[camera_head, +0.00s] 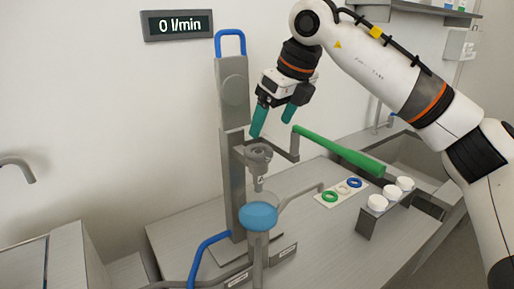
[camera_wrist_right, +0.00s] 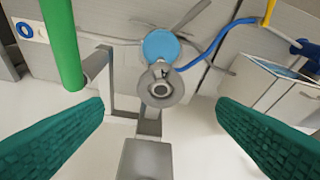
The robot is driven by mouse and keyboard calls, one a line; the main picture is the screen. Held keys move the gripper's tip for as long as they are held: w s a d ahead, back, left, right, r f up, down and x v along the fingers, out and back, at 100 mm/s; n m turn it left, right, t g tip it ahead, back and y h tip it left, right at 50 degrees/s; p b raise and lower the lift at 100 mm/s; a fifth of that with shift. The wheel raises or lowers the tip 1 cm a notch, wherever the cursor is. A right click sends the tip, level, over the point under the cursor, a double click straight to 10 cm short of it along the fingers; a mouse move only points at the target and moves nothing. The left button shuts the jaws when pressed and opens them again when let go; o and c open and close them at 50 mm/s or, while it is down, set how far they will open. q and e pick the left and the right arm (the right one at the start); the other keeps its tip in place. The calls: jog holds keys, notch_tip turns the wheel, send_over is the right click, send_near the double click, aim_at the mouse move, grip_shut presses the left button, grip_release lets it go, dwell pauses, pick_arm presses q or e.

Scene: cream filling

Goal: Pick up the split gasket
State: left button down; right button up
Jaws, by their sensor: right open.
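Three ring gaskets lie on a small white card on the bench: a green one (camera_head: 330,196), a pale one (camera_head: 343,188) and a blue one (camera_head: 355,182). They are too small here to tell which is split. The blue ring also shows in the right wrist view (camera_wrist_right: 25,30), at the top left, with part of the card. My right gripper (camera_head: 273,117) is open and empty, with teal fingers. It is above the filling machine's grey fitting (camera_head: 259,155), left of the gaskets and well above them. My left gripper is out of view.
A long green handle (camera_head: 340,152) extends from the machine's bracket above the gaskets. A rack of white cups (camera_head: 390,196) stands right of the card. A blue bowl-like part (camera_head: 258,217) sits below the fitting. A display (camera_head: 178,25) reads 0 l/min.

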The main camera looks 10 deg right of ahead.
aim_at(257, 151)
jog(key=shift+w+a+f, duration=0.2)
jog(key=shift+w+f, duration=0.45)
jog(key=shift+f, duration=0.3)
jog(key=shift+w+a+f+p, duration=0.15)
jog(key=shift+a+f+p, duration=0.15)
jog(key=shift+f+p, duration=0.25)
jog(key=shift+w+a+f+p, duration=0.1)
jog(key=shift+a+f+p, duration=0.15)
jog(key=shift+f+p, duration=0.25)
jog(key=shift+x, duration=1.25)
jog(key=shift+w+f, duration=0.1)
jog(key=shift+f, duration=0.1)
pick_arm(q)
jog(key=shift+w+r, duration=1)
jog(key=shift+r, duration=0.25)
pick_arm(e)
jog(key=c, duration=1.1)
